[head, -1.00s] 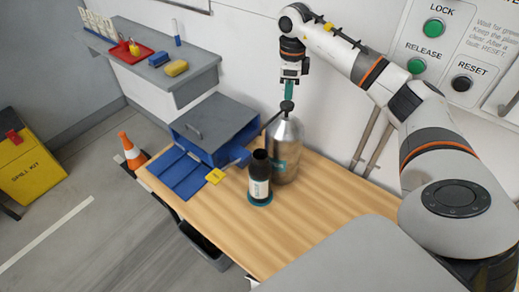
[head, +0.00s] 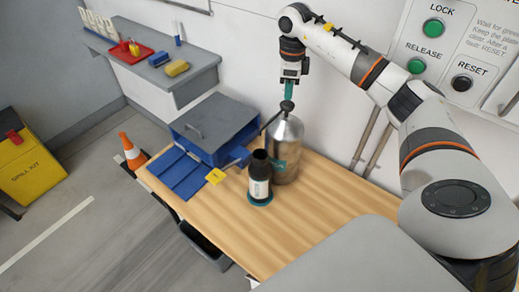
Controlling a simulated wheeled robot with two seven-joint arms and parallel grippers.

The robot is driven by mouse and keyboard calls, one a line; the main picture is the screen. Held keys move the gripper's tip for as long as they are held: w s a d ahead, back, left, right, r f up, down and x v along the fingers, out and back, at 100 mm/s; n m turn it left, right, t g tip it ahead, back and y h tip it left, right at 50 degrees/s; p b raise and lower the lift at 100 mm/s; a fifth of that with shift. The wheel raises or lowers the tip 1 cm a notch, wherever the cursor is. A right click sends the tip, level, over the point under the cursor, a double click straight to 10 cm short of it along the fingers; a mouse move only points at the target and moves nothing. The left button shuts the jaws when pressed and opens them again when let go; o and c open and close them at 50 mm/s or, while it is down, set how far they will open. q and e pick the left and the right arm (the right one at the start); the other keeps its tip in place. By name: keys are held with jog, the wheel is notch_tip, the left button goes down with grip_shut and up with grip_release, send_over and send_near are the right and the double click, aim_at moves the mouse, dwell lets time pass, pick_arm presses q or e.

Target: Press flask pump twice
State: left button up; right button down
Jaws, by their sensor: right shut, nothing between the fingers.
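A metal flask (head: 287,150) with a dark pump head (head: 286,106) on top stands upright at the back of the wooden table (head: 225,225). The pump's thin dark spout points down to the left. My right gripper (head: 289,97) points straight down over the pump head, shut and empty, with its teal fingertips at the top of the pump, seemingly touching it. A black open-topped container (head: 259,180) with a pale label stands on a teal base just in front of the flask. My left gripper is out of view.
A blue box with a grey lid (head: 215,125), blue panels (head: 180,175) and a yellow tag (head: 215,176) lie left of the flask. A wall panel with buttons (head: 461,83) is at right. The table's front is clear.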

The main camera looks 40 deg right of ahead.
aim_at(287, 103)
jog(key=shift+f, duration=0.25)
jog(key=shift+f+b, duration=1)
jog(key=shift+f, duration=0.5)
jog(key=shift+r, duration=0.2)
jog(key=shift+r+p, duration=1.45)
jog(key=shift+r, duration=0.05)
jog(key=shift+f, duration=0.2)
